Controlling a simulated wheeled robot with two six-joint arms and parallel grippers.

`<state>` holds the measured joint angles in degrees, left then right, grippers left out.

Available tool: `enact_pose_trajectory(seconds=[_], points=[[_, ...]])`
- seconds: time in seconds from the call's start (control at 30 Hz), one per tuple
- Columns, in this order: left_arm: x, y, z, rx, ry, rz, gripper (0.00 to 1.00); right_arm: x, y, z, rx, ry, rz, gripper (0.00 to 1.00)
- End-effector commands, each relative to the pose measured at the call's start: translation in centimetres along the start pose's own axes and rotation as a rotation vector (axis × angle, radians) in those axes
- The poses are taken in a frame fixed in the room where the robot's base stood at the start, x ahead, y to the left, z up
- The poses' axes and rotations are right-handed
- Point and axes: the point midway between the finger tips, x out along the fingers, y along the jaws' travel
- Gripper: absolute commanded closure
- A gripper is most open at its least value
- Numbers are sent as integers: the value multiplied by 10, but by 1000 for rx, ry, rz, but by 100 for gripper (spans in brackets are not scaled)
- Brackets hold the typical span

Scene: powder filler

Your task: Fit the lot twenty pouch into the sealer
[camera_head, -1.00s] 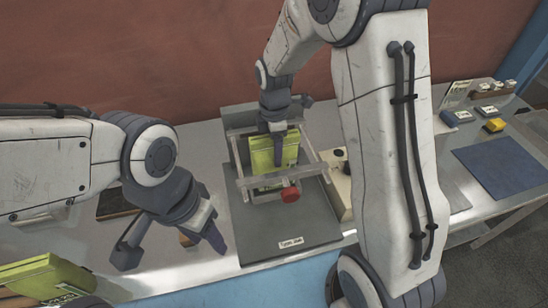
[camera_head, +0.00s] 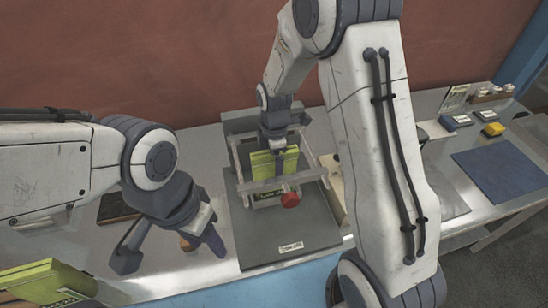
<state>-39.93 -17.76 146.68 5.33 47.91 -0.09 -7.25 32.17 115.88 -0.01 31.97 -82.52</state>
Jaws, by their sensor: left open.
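The sealer (camera_head: 318,172) is a grey frame with a red knob (camera_head: 290,200) on a dark base plate with a small label. A yellow-green pouch (camera_head: 262,166) stands inside the frame, its lower part behind the front bar. Its lot number cannot be read. My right gripper (camera_head: 279,158) reaches down from above and is shut on this pouch, one finger across its front; the other finger is hidden. My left gripper (camera_head: 170,250) is open and empty, left of the base plate.
Another yellow-green pouch (camera_head: 42,278) is at the lower left. A dark tray (camera_head: 116,206) lies behind my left gripper. A blue mat (camera_head: 505,168), a yellow block (camera_head: 493,129) and small boxes are on the right. My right arm hides part of the bench.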

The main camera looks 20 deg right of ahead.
Motion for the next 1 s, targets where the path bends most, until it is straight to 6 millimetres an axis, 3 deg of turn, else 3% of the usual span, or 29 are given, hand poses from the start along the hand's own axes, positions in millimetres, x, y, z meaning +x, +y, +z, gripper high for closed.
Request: enact_pose_trajectory(seconds=[0.17,0.6,0.87,1.0], points=[[4,0,0,0,0,0,50,-20,2,0,0,1,7,0],[19,-1,1,-3,0,0,50,-106,1,0,0,1,4,0],[20,-2,1,-4,0,0,50,-122,0,0,1,0,0,0],[20,-2,1,-4,0,0,50,-127,-19,-18,64,8,4,0]])
